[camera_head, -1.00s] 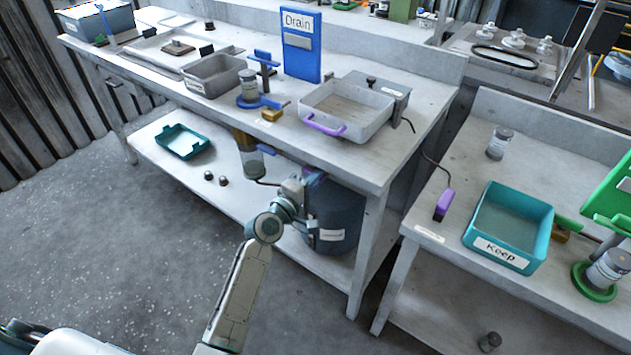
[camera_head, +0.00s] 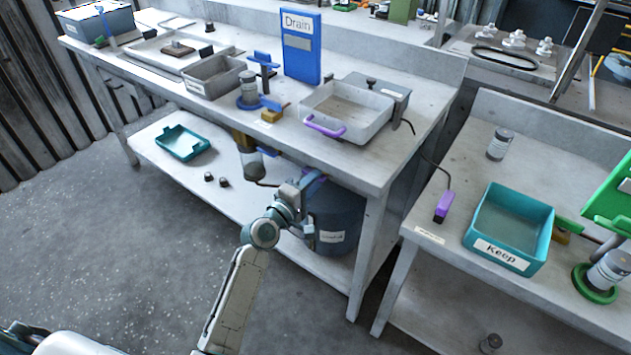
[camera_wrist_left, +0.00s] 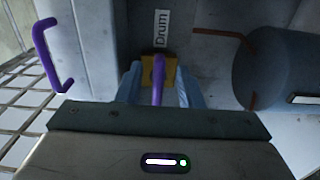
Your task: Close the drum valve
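The drum valve shows in the left wrist view as a yellow body (camera_wrist_left: 147,74) with a purple lever (camera_wrist_left: 158,82), under a "Drum" label (camera_wrist_left: 162,29). My left gripper (camera_wrist_left: 158,92) points at it, with one blue finger on each side of the lever. Gaps show between the fingers and the lever, so the gripper looks open around it. In the head view my left gripper (camera_head: 312,182) is under the bench's front edge, beside the blue-grey drum (camera_head: 342,222); the valve is hidden there. My right gripper is not in view.
A grey tray (camera_head: 350,137) with a purple handle (camera_head: 325,127) sits on the bench above; the handle also shows in the wrist view (camera_wrist_left: 48,60). A teal tray (camera_head: 183,142) lies on the lower shelf.

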